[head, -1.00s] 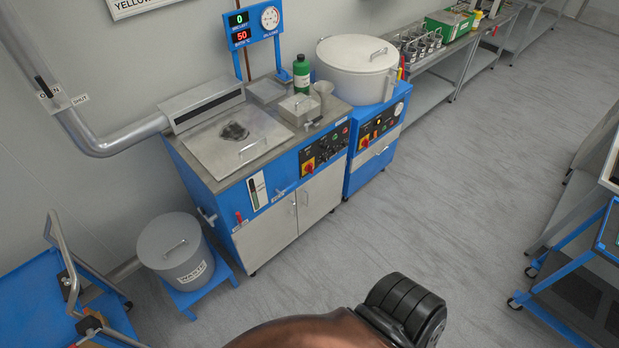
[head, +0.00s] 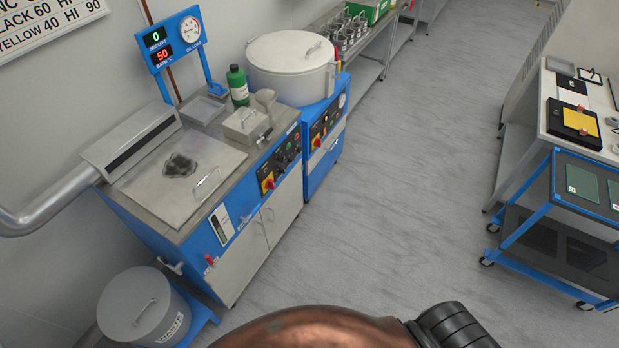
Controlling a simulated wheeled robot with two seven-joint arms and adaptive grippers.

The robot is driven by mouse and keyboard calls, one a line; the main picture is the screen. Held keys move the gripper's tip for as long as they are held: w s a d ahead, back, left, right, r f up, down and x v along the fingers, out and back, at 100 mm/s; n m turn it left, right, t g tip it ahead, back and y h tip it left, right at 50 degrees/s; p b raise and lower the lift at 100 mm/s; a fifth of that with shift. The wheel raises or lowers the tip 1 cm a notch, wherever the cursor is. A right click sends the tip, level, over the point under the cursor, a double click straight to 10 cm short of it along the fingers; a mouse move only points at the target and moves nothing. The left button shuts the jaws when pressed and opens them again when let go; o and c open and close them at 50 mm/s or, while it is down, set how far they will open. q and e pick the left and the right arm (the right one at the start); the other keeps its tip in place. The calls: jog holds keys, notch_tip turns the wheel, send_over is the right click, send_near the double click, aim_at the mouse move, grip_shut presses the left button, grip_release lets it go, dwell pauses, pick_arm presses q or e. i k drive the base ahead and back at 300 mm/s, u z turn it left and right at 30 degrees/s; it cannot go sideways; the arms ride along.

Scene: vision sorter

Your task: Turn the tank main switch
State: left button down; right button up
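The blue tank cabinet (head: 192,258) stands at the left with a closed metal lid (head: 184,176) on top. On its front is a dark control panel (head: 281,163) with a red and yellow rotary switch (head: 267,182) at its left end and several small knobs and lamps beside it. The switch's position is too small to tell. A second red and yellow switch (head: 317,142) is on the panel of the neighbouring blue unit. Neither gripper shows; only part of my own body is at the bottom edge, well apart from the switches.
A grey waste bin (head: 142,306) on a blue stand is at the tank's near left corner. A large white lidded pot (head: 291,68) stands on the neighbouring unit. A blue cart (head: 553,232) and a bench (head: 545,105) are at right. The grey floor (head: 400,180) between is clear.

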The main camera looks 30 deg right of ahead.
aim_at(270, 184)
jog(key=z, duration=0.3)
jog(key=i, duration=0.95)
jog(key=u, duration=0.1)
